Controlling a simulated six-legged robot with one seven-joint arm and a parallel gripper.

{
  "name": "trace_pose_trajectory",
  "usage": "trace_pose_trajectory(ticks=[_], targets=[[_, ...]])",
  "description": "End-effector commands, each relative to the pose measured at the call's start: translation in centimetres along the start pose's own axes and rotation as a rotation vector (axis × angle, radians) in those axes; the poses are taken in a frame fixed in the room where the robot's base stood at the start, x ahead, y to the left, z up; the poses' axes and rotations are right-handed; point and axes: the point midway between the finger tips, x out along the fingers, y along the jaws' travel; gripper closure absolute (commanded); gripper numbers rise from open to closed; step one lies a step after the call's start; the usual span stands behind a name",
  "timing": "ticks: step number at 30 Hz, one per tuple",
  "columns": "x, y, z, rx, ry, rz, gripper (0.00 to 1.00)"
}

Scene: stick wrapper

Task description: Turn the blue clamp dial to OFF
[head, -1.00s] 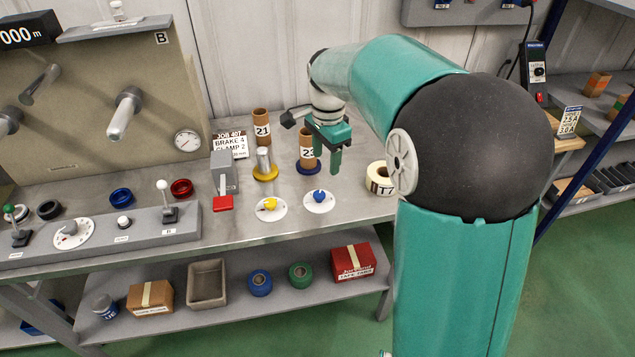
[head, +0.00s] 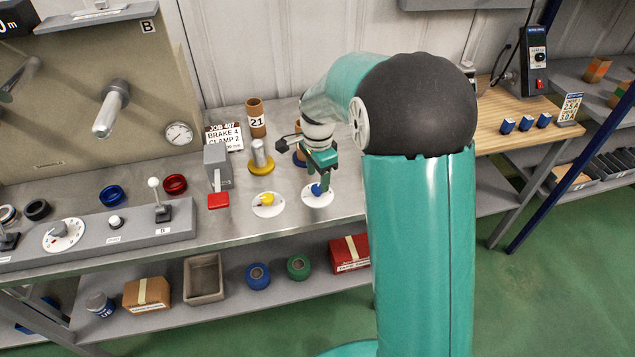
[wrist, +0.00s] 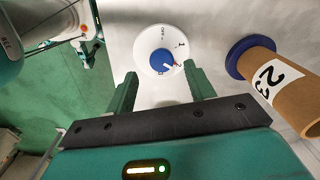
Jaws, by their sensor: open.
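The blue clamp dial (head: 316,190) sits on a round white plate (head: 308,198) on the steel bench top, right of the yellow dial. My gripper (head: 324,182) is over the dial and points down. In the wrist view my gripper (wrist: 160,90) is open, its two green fingers on either side below the dial, with nothing between them. Whether it touches the dial cannot be told.
A cardboard tube marked 23 (wrist: 277,84) on a blue base stands close to the right finger.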

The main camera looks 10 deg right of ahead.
Motion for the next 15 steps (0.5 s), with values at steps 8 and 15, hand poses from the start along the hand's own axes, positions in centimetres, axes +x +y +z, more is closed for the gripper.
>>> trace_pose_trajectory(ticks=[8,15], targets=[[3.4,-0.1,-0.1,0.0,0.0,0.003,0.46],[3.5,-0.3,-0.1,0.0,0.0,0.0,0.46]])
